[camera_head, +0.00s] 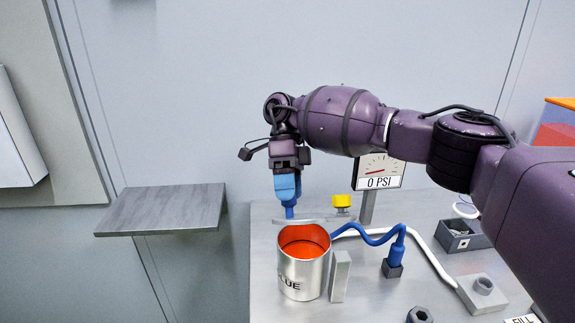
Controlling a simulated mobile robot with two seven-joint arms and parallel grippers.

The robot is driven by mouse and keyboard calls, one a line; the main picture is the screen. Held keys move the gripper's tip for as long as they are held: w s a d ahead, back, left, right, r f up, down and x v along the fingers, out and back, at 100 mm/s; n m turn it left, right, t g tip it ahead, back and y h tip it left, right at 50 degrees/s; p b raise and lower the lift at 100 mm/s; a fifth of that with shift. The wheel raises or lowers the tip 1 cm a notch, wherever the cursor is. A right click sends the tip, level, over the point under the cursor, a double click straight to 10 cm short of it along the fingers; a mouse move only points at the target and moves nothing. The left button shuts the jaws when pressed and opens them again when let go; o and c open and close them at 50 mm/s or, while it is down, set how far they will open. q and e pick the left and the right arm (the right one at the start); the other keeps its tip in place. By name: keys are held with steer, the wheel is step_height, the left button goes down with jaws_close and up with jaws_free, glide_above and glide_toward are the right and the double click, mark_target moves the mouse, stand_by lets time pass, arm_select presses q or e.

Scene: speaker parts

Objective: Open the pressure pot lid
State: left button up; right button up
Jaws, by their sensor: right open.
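The pressure pot (303,277) is a silver cylinder with "LUE" readable on its side. Its top is uncovered and its orange inside shows. A thin grey piece (312,220), seen nearly edge-on just behind the pot's rim, looks like the lid raised on its far side; I cannot tell for sure. My right gripper (289,205) has blue fingers and points down just behind the pot, at the left part of this grey piece. It is open with nothing visible in it; whether it touches the piece is unclear. My left gripper is out of view.
A gauge reading 0 PSI (379,172) stands behind, with a yellow knob (342,200) beside it. An empty-looking shelf (163,208) is left.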

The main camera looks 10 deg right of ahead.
steer(key=b+v, duration=0.2)
steer(key=v, duration=0.7)
steer(key=shift+w, duration=0.1)
